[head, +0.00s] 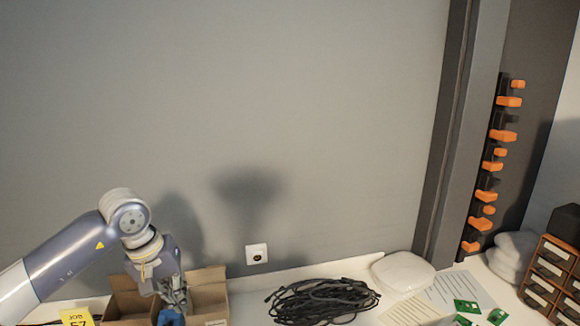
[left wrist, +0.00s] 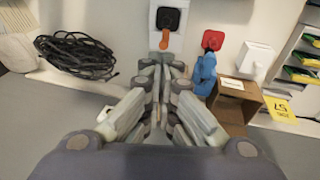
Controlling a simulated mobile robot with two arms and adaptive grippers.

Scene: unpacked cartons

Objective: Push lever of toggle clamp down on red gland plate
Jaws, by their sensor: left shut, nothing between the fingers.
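In the left wrist view a red plate (left wrist: 212,40) with a dark spot on it shows right of the top middle. A blue part (left wrist: 204,73) stands just below it, overlapping it in the picture; I cannot tell if this is the clamp's lever. A black plate with an orange tab (left wrist: 165,40) sits on a white panel ahead of the fingertips. My left gripper (left wrist: 161,66) is shut and empty, left of the blue part. In the head view the left gripper (head: 174,297) is just above the blue part (head: 171,318); the red plate is not visible there. My right gripper is not in view.
Open brown cartons (head: 208,293) stand around the left gripper, with a yellow job card (head: 77,317) at left. A black cable coil (head: 322,300) lies to the right. Green boards (head: 467,306), papers and an orange-fronted drawer unit (head: 552,272) are farther right.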

